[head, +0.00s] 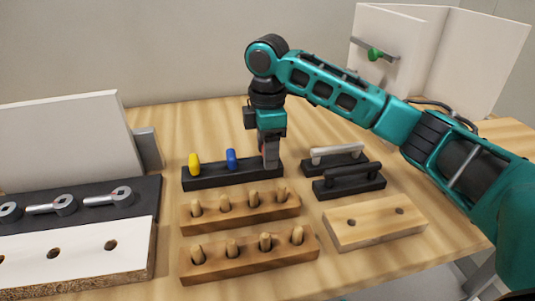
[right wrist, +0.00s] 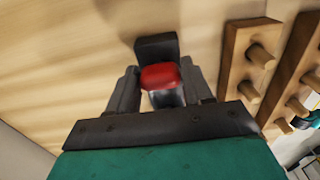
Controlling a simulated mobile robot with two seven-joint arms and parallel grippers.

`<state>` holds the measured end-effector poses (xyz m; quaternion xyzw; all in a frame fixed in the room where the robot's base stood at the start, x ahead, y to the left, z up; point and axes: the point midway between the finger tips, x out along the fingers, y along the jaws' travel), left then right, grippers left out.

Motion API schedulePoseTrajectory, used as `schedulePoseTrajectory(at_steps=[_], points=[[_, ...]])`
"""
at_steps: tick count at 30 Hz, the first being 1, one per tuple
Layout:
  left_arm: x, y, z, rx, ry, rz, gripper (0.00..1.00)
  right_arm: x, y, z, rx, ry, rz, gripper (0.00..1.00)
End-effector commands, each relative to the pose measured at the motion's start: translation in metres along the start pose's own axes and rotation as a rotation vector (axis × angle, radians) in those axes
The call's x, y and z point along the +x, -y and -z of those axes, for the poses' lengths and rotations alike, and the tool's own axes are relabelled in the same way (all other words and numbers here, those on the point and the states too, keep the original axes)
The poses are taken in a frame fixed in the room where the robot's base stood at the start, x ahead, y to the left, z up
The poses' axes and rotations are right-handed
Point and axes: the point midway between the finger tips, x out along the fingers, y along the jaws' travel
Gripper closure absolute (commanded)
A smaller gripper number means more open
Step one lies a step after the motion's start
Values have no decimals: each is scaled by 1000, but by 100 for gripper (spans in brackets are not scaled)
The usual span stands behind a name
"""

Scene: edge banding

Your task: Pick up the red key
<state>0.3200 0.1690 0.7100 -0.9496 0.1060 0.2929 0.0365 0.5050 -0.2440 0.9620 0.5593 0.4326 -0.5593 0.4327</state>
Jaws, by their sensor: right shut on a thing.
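The red key (right wrist: 160,76) shows between the two fingers of my right gripper (right wrist: 163,95) in the right wrist view. The gripper is shut on it. The holder's end (right wrist: 157,47) also shows in the wrist view. I cannot tell whether the key is still seated in it. A yellow key (head: 194,164) and a blue key (head: 231,159) stand upright in the holder. My left gripper is not in view.
Two wooden blocks with pegs (head: 240,210) (head: 250,255) lie in front of the holder. Two handles on black bases (head: 337,160) (head: 349,183) and a drilled wooden block (head: 374,223) are to the right.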

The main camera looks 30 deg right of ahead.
Motion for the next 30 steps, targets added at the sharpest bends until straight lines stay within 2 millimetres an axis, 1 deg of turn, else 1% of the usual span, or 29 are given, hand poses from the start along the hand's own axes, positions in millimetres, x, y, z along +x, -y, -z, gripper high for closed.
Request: schedulePoseTrajectory(at_steps=[1,3,11,14,17,20,23,24,30], points=[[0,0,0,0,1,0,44,0,0,0,0,0,0,76],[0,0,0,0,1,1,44,0,0,0,0,-1,-1,80],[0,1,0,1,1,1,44,-3,0,0,0,-1,-1,80],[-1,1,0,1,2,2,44,-9,-1,0,0,-2,-3,80],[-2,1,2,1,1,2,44,-20,-1,0,0,-2,-3,80],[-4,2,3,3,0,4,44,-37,-1,1,0,-2,-4,80],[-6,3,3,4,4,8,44,-61,-1,1,-1,-4,-5,80],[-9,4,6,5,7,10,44,-74,-1,0,0,-2,-6,80],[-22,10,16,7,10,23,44,-127,-1,-1,2,1,-5,80]])
